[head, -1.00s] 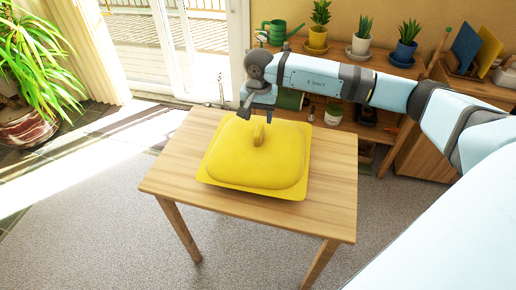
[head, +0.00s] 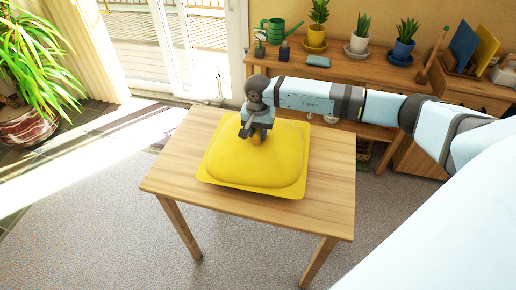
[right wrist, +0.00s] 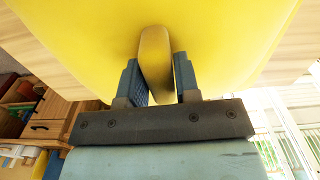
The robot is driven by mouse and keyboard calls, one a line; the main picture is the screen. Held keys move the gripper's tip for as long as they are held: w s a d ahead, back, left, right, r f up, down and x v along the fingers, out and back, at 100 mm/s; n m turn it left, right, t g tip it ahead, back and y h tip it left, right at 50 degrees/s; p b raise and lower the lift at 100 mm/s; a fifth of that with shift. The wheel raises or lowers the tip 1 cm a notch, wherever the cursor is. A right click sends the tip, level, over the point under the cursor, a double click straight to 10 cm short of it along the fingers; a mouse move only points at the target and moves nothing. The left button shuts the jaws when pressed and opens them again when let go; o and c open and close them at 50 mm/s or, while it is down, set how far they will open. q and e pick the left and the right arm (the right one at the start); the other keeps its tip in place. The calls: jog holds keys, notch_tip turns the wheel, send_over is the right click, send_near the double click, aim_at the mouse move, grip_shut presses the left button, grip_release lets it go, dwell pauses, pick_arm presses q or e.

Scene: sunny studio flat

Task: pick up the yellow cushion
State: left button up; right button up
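The yellow cushion (head: 255,165) lies on the small wooden table (head: 325,205), with a raised tab at the middle of its top. My right gripper (head: 256,134) is over the cushion, pointing down at the tab and hiding most of it in the head view. The cushion (right wrist: 80,30) still appears to rest on the tabletop. My left gripper is not in view.
A wooden sideboard (head: 350,72) behind the table bears a green watering can (head: 277,30), potted plants and a teal item (head: 318,61). A large potted plant (head: 30,125) stands at the left. The carpet in front of the table is clear.

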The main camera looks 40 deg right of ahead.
grip_shut()
jog(key=shift+r, duration=0.1)
